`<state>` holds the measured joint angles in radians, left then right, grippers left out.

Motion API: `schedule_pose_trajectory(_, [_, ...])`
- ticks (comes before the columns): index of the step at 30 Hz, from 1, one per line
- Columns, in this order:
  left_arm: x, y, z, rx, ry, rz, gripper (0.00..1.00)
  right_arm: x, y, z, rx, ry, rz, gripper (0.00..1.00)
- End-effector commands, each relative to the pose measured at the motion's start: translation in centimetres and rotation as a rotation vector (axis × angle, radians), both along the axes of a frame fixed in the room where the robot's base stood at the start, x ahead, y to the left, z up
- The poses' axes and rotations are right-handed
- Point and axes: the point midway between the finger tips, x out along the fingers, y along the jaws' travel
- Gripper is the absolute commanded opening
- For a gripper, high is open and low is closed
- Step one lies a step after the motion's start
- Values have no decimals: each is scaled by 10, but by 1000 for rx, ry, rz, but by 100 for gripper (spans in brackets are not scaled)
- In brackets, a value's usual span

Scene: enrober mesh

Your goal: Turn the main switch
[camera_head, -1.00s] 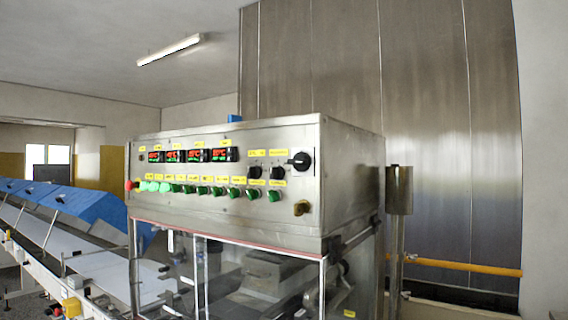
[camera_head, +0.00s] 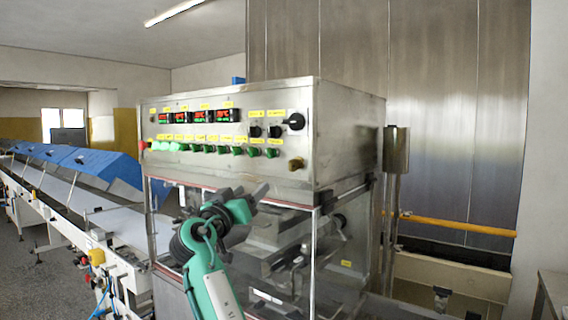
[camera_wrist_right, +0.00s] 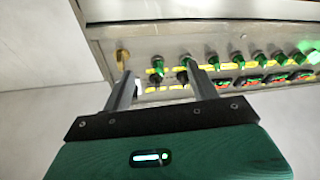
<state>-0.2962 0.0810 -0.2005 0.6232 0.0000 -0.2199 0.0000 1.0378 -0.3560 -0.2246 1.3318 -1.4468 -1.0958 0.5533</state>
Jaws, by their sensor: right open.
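A finger seems to cover most of the main switch there. My left gripper is out of view.
Smaller black knobs (camera_head: 255,131), several green buttons (camera_head: 222,150), red displays (camera_head: 226,115) and a brass knob (camera_head: 296,164) crowd the panel. A conveyor (camera_head: 75,195) with blue covers runs at the left. A steel post (camera_head: 396,150) stands right of the cabinet.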

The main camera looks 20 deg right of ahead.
Motion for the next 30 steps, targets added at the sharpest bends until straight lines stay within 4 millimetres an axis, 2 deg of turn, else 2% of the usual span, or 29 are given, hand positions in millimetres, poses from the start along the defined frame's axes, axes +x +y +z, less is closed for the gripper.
schedule_pose_trajectory(1, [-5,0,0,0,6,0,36,-19,0,36,17,-68,-26,60])
schedule_pose_trajectory(3, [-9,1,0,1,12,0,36,-41,-3,69,37,-138,-59,60])
schedule_pose_trajectory(6, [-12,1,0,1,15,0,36,-61,-4,97,56,-199,-88,60])
schedule_pose_trajectory(9, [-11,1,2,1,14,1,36,-69,-7,109,63,-223,-101,60])
schedule_pose_trajectory(14, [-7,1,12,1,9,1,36,-60,-20,119,61,-224,-104,60])
schedule_pose_trajectory(24, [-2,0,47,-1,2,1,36,-19,-72,147,61,-222,-102,60])
schedule_pose_trajectory(30, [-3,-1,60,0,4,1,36,0,-95,157,61,-221,-101,60])
